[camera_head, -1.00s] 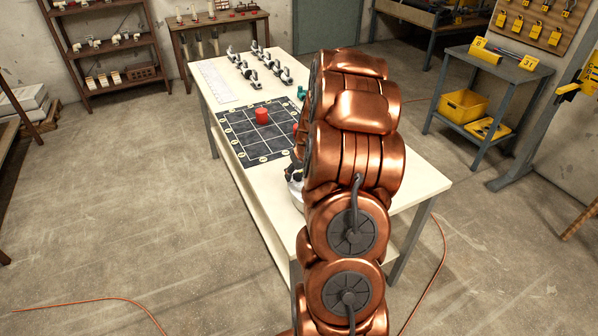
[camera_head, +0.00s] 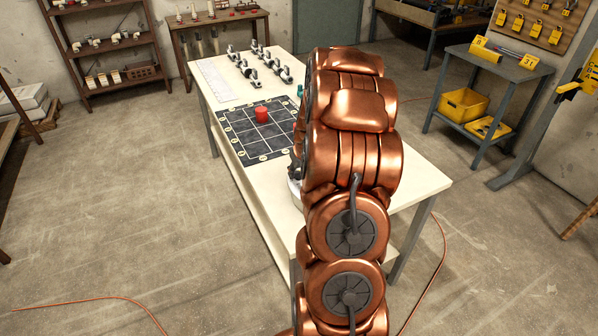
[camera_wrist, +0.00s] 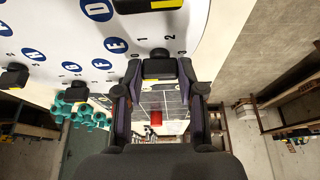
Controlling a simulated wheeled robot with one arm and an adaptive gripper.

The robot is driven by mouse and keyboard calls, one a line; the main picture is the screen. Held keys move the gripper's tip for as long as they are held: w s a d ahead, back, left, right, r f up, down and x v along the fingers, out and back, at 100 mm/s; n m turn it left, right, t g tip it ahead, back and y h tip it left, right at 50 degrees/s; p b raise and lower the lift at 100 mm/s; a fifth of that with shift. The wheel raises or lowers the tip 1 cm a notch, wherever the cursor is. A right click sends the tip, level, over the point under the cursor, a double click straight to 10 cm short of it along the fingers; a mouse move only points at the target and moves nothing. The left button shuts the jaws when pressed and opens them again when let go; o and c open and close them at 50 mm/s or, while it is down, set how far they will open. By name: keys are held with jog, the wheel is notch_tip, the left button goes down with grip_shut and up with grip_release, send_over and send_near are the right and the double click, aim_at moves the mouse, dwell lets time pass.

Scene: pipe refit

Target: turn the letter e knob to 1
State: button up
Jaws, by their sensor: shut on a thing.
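In the wrist view a white panel (camera_wrist: 225,12) carries black knobs with yellow marks and blue round letter labels. The E label (camera_wrist: 115,45) sits just left of a black knob (camera_wrist: 160,54) with a yellow stripe. My gripper (camera_wrist: 160,70) has a finger on each side of this knob and is shut on it. Digits 1 and 2 are printed beside it; the direction of its pointer is not clear. In the head view my arm hides the gripper and most of the panel.
Another knob (camera_wrist: 163,4) is near the D label, and two more black knobs lie to the left. Teal parts (camera_wrist: 78,115) are below them. A red cylinder (camera_head: 261,114) stands on the dark grid mat (camera_head: 236,128) on the table.

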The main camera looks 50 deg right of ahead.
jog(key=m+h+b, duration=0.1)
jog(key=m, duration=0.2)
jog(key=m+g+h+b, duration=0.1)
jog(key=m+b, duration=0.1)
jog(key=m, duration=0.1)
jog(key=shift+w+a+f, duration=0.1)
jog(key=shift+f, duration=0.05)
jog(key=shift+w+m+g+h+b, duration=0.15)
jog(key=shift+m+g+b, duration=0.45)
jog(key=shift+m, duration=0.7)
jog(key=shift+s+m+g+h+b, duration=0.1)
jog(key=shift+m+g+h+b, duration=0.25)
jog(key=shift+m+b, duration=0.65)
jog(key=shift+m, duration=0.4)
jog(key=shift+a, duration=0.1)
jog(key=o, duration=1.1)
jog(key=shift+o, duration=0.2)
jog(key=w+v, duration=0.1)
jog(key=v, duration=1.1)
jog(key=shift+s+r, duration=0.2)
jog(key=shift+s, duration=0.1)
